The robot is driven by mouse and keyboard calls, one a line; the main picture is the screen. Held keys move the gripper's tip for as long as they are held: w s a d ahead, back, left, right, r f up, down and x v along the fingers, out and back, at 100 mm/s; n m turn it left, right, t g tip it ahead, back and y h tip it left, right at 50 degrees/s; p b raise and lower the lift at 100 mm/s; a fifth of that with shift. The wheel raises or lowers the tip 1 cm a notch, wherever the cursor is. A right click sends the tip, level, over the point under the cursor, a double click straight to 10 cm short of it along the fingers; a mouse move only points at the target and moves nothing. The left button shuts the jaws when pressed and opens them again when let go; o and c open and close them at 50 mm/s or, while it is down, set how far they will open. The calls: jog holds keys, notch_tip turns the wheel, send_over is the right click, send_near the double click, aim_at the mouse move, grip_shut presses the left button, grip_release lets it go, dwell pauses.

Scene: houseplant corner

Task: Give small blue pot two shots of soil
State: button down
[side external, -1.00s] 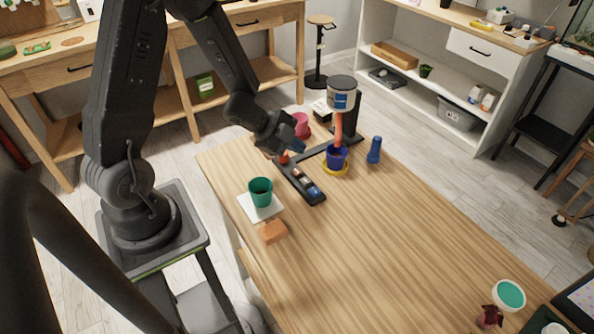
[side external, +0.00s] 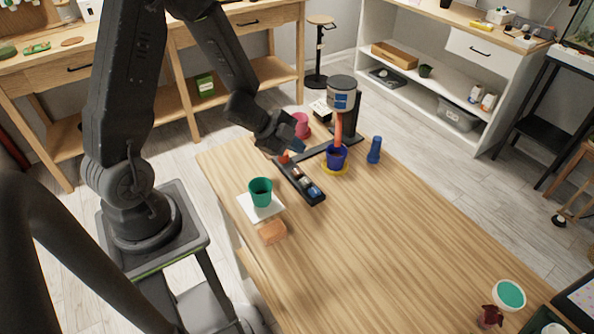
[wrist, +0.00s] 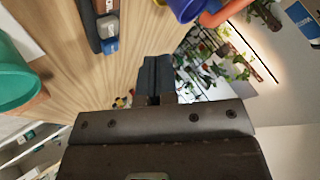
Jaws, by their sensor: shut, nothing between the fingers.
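The small blue pot (side external: 336,159) stands upright on a yellow saucer (side external: 334,173), under the orange spout (side external: 339,128) of a soil dispenser with a grey hopper (side external: 342,93). The pot's rim is partly cut off at the top of the wrist view (wrist: 186,8), beside the spout. A black button strip (side external: 318,200) extends from the dispenser base, with several coloured buttons, including a red one (side external: 284,158) and a blue one (side external: 314,191). My gripper (side external: 298,149) is shut and empty, close above the red-button end. I cannot tell whether it touches anything.
A green pot (side external: 260,191) stands on a white square (side external: 271,211), with an orange block (side external: 273,232) nearby. A blue bottle-like object (side external: 374,150) is right of the saucer. A pink pot (side external: 301,122) is behind my gripper. The table's middle right is clear.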

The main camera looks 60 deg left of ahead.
aim_at(297, 173)
notch_tip(297, 173, up, 4)
jog(key=shift+f, duration=0.1)
dwell(0.4)
jog(key=shift+f, duration=4.45)
jog(key=shift+f, duration=0.4)
jog(key=shift+f, duration=0.5)
jog(key=shift+r, duration=0.95)
